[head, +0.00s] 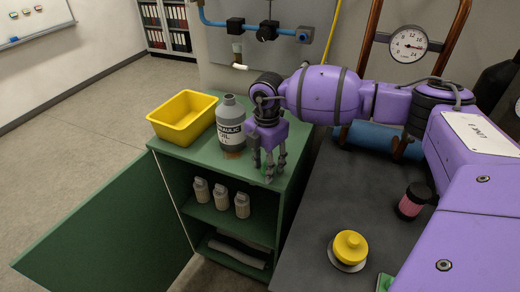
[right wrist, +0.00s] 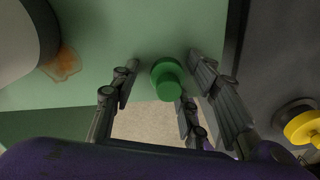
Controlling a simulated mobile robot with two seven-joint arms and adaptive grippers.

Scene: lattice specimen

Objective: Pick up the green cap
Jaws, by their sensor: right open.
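The green cap (right wrist: 166,78) is a small round cap with a narrower knob, seen in the right wrist view on the green cabinet top (head: 190,160), near its front edge. My right gripper (head: 268,172) points down over the cabinet top, right of the grey oil bottle (head: 230,122). It is open, and in the right wrist view its fingers stand on both sides of the cap, with visible gaps. I cannot tell whether the fingertips touch the top. In the head view the cap cannot be made out; the fingers appear to cover it. My left gripper is not in view.
A yellow bin (head: 183,117) stands left of the bottle, and a brown stain (right wrist: 64,65) lies by its base. The cabinet door (head: 105,225) hangs open. On the dark bench (head: 310,215) are a yellow knobbed object (head: 350,246) and a pink-labelled jar (head: 412,202).

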